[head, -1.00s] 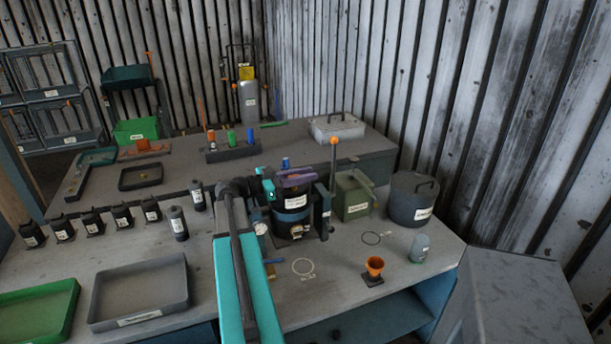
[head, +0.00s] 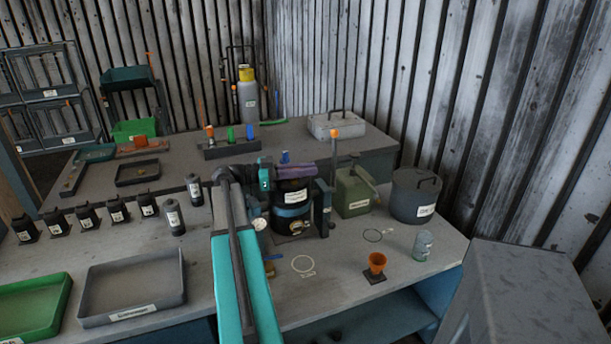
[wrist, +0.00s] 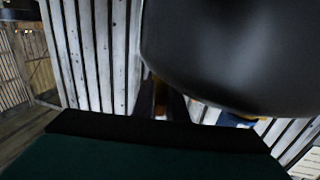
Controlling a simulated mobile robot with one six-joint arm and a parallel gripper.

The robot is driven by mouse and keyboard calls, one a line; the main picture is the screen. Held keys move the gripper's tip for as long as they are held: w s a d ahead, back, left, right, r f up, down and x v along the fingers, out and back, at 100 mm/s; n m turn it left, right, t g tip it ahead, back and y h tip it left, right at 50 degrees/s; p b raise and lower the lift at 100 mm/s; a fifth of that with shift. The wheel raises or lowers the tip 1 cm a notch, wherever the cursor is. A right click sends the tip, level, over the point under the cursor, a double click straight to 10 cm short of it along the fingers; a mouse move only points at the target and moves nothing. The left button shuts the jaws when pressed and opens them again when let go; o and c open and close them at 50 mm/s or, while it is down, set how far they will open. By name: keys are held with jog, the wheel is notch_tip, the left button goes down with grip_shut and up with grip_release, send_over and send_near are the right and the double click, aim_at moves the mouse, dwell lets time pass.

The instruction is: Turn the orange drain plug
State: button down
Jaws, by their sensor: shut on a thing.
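The blower housing, a dark cylinder with a blue band and a white label (head: 291,198), stands on the bench in the head view. A purple part lies across its top (head: 296,171). My teal and dark wrist is at its upper left, and my fingertips are hidden there. In the wrist view my gripper (wrist: 161,106) has its two dark fingers closed on a narrow orange-brown piece, seemingly the orange drain plug (wrist: 160,94). Most of it is hidden between the fingers. A large black rounded surface (wrist: 235,50) fills the upper right, close to the fingers.
A dark upright post (head: 323,208) and a green can (head: 353,194) stand right of the housing. Black blocks and a grey tray (head: 132,292) occupy the left. Bare bench shows around the marked circles.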

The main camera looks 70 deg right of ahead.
jog(key=shift+a+m+g+y+b, duration=0.1)
jog(key=shift+m+g+y+b, duration=0.2)
jog(key=shift+y, duration=0.2)
jog(key=c, duration=1.8)
grip_release()
jog(key=shift+c, duration=0.2)
jog(key=b+v, duration=0.2)
jog(key=v, duration=1.1)
jog(key=shift+w+a+b, duration=0.2)
jog(key=shift+w+b, duration=0.15)
jog(key=shift+w, duration=0.05)
